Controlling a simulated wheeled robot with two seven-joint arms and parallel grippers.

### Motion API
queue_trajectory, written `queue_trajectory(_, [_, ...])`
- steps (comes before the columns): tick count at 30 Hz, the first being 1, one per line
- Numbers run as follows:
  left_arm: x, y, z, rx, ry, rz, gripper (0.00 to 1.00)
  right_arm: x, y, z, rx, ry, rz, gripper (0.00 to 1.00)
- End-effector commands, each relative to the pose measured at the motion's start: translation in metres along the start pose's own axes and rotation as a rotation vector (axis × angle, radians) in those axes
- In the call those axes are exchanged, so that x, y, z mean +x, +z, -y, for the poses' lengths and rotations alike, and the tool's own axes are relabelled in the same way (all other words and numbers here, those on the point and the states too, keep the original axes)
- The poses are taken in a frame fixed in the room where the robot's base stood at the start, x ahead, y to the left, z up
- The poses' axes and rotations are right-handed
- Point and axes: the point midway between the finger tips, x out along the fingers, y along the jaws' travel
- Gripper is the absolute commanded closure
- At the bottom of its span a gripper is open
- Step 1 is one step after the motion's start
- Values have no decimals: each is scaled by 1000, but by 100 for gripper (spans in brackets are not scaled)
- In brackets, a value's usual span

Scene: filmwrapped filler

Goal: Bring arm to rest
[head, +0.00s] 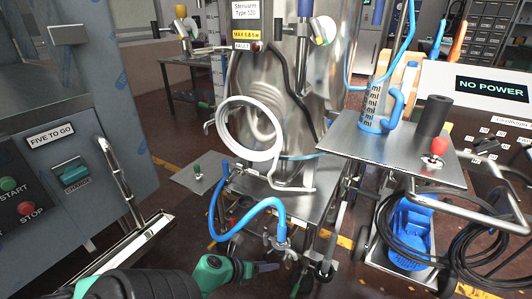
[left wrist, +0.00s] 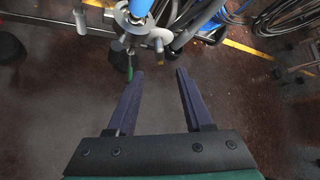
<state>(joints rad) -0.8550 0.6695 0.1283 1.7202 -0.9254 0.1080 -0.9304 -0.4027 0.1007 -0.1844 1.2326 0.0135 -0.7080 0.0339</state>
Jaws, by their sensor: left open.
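My left gripper (head: 266,267) comes in from the bottom left of the head view, dark with a green wrist. It is in front of the steel machine's lower frame, below the blue hose (head: 262,206). In the left wrist view my left gripper (left wrist: 158,76) is open, its two dark fingers apart with only dark floor between them. A metal hose fitting (left wrist: 136,22) on a blue hose is beyond the fingertips, and no contact shows. My right gripper is not in view.
A steel filling machine (head: 258,80) with a coiled white hose (head: 222,130) stands ahead. A grey cabinet (head: 70,200) with buttons is at left. At right are a steel shelf (head: 350,147), a blue pump (head: 408,235) and black cables (head: 490,245). Some floor (head: 185,215) is clear between cabinet and machine.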

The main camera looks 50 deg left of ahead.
Motion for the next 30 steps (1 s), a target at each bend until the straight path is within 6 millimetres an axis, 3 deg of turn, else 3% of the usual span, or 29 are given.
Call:
queue_trajectory(11, [-3, 3, -6, -55, 22, 6, 49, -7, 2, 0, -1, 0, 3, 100])
queue_trajectory(14, [-17, 6, -38, -369, 132, 37, 49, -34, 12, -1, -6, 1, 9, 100])
queue_trajectory(15, [-26, -2, -57, -580, 204, 59, 49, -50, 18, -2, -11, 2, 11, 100])
queue_trajectory(17, [-42, -32, -82, -956, 333, 98, 49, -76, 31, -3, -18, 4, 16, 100])
queue_trajectory(19, [-62, -89, -91, -1401, 506, 146, 49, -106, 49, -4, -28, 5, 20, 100])
queue_trajectory(21, [-79, -150, -83, -1744, 672, 195, 49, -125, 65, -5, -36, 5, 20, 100])
queue_trajectory(24, [-99, -212, -60, -2043, 859, 257, 49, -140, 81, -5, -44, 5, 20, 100])
queue_trajectory(27, [-110, -244, -47, -2176, 964, 300, 49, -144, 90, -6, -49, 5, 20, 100])
queue_trajectory(30, [-111, -253, -46, -2206, 990, 312, 49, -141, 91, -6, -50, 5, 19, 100])
